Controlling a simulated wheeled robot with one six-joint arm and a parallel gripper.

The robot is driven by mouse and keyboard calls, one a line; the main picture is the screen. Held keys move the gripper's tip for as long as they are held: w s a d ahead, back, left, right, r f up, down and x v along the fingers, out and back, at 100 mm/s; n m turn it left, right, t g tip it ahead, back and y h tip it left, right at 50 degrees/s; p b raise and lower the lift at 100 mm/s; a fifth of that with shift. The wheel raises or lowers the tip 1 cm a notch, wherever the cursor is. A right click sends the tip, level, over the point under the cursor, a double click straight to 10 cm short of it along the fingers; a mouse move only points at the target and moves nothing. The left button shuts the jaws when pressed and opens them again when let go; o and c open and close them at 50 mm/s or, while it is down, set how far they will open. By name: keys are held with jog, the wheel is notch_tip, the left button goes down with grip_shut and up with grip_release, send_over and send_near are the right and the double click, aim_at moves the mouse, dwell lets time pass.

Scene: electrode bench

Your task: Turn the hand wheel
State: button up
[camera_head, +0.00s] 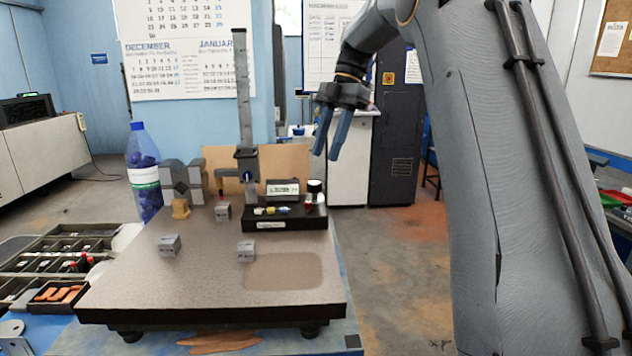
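My gripper (326,156) hangs in the air at upper centre, its two blue fingers pointing down and slightly left with a gap between them. It is open and empty. It is right of a height gauge (243,95), a tall upright scale with a dark slider (246,160), standing at the back of a speckled surface plate (200,270). I cannot clearly make out a hand wheel; any small wheel on the gauge is too small to tell. The gripper does not appear to touch anything.
A black tray (285,224) with small parts stands at the plate's back right. Grey blocks (170,246) (246,251), a V-shaped block (183,180) and a blue bottle (143,170) are near the gauge. Sorting bins (50,262) lie at left. The plate's front middle is clear.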

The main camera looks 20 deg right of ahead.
aim_at(316, 182)
jog(key=shift+p+x, duration=0.95)
jog(key=shift+x, duration=2.85)
jog(key=c, duration=0.8)
